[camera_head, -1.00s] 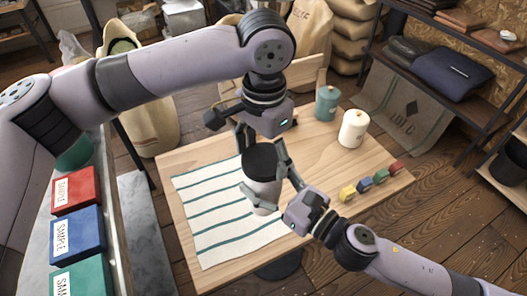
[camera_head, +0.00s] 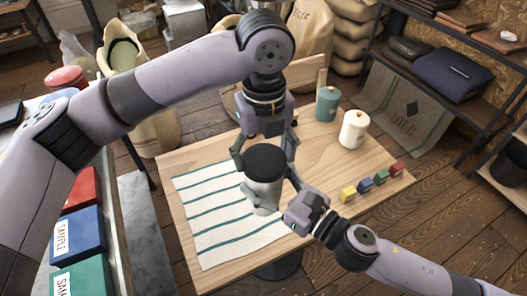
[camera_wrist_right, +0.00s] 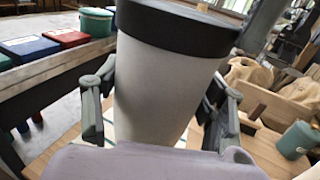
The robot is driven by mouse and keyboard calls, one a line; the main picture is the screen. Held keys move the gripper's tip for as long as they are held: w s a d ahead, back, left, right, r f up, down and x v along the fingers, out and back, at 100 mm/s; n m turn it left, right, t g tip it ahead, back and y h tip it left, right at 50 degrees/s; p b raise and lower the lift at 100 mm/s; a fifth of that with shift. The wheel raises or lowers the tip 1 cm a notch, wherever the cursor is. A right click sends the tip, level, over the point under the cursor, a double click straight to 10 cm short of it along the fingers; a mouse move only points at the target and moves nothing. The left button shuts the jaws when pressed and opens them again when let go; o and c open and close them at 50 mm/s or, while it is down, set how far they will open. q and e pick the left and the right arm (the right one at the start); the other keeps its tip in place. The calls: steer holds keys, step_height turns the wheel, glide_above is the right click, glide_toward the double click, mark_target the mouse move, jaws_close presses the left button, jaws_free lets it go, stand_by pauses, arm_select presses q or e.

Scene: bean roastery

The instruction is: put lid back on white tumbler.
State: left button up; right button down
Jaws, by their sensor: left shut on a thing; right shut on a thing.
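The white tumbler (camera_head: 264,192) is upright above the striped cloth. My right gripper (camera_head: 268,194) is shut on its body from the front right, and the right wrist view shows a finger on each side of the white wall (camera_wrist_right: 160,90). The black lid (camera_head: 266,161) is at the tumbler's top, with no clear gap between them in either view. My left gripper (camera_head: 264,154) comes from above and is shut on the lid, with a finger on either side. The lid's black side also shows in the right wrist view (camera_wrist_right: 175,30). Whether it is fully seated I cannot tell.
The striped cloth (camera_head: 205,228) lies on the wooden table (camera_head: 330,175). A teal canister (camera_head: 327,104) and a cream canister (camera_head: 353,130) stand at the back right. Several small coloured blocks (camera_head: 365,186) line the right edge. Sample boxes (camera_head: 80,236) are at left.

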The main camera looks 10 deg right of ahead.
arm_select(q)
steer(key=m, duration=0.4)
steer(key=shift+w, duration=0.1)
steer(key=m, duration=0.4)
steer(key=shift+m, duration=0.4)
steer(key=o, duration=1)
step_height(320, 180, up, 12)
